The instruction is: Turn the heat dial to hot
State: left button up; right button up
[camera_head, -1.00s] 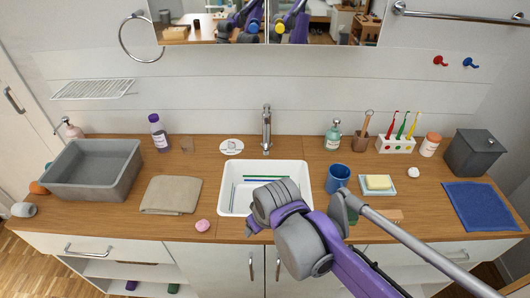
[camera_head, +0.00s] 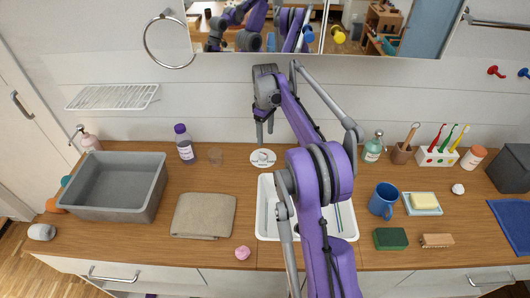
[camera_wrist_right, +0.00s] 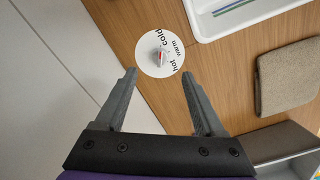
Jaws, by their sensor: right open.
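The heat dial is a round white disc (camera_head: 263,157) on the wooden counter behind the sink. In the right wrist view the disc (camera_wrist_right: 160,52) shows the words cold, warm and hot around a small grey knob (camera_wrist_right: 160,56) with a red mark. The red mark's exact setting is hard to tell. My right gripper (camera_head: 264,136) points down above the disc in the head view. In the wrist view its two fingers (camera_wrist_right: 164,84) are apart and empty, with the disc just beyond the tips. My left gripper is not in view.
The white sink (camera_head: 348,229) is partly hidden by my right arm. A beige towel (camera_head: 203,215) and grey bin (camera_head: 113,186) lie further left. A blue mug (camera_head: 383,200) stands right of the sink.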

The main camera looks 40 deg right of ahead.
aim_at(264, 154)
notch_tip(264, 154, down, 10)
jog(key=shift+w+a+r, duration=0.1)
jog(key=shift+w, duration=0.05)
dwell(0.3)
grip_shut()
